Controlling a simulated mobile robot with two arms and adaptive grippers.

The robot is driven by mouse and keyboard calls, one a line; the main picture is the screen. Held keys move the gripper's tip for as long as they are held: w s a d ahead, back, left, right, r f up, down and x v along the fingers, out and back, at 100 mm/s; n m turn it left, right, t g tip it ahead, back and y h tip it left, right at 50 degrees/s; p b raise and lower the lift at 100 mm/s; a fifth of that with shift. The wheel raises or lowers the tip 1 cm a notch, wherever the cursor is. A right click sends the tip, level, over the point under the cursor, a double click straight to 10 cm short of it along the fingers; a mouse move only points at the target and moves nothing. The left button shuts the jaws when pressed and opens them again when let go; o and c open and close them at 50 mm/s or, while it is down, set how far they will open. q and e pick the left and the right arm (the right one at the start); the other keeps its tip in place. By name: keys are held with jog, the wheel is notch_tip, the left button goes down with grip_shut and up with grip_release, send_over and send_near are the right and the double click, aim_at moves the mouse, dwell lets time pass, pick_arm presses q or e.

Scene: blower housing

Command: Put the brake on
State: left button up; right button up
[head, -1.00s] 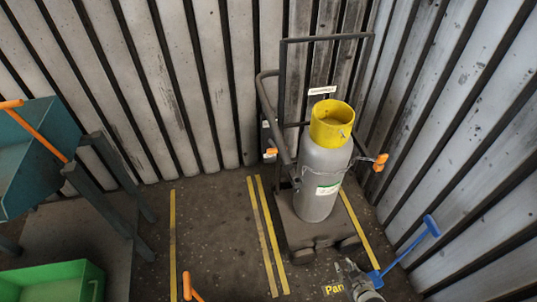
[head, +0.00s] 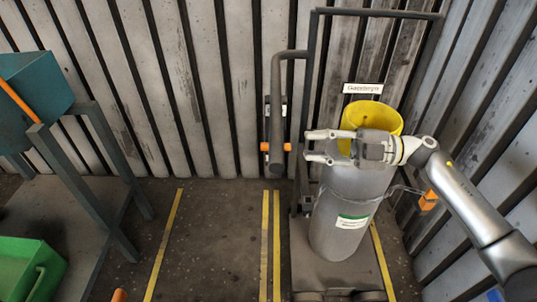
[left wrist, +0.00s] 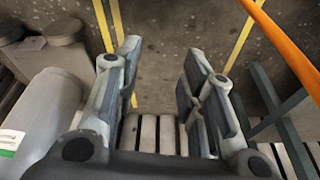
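A grey trolley (head: 312,92) with a bent grey bar (head: 276,100) stands against the ribbed wall. Orange parts (head: 286,147) show at the bar's lower end. I cannot tell which part is the brake. A grey cylinder (head: 345,215) with a yellow collar (head: 389,112) stands upright on the trolley base (head: 299,262).
An orange block (head: 429,200) sits right of the cylinder by its strap. A teal bin (head: 40,85) on a grey stand (head: 95,165) and a green crate (head: 28,268) are at the left. Floor between the stand and trolley is clear, with yellow lines (head: 164,245).

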aim_at(264, 144)
jog(key=shift+n+g, duration=0.3)
jog(key=a, duration=1.1)
jog(key=shift+s, duration=0.35)
grip_shut()
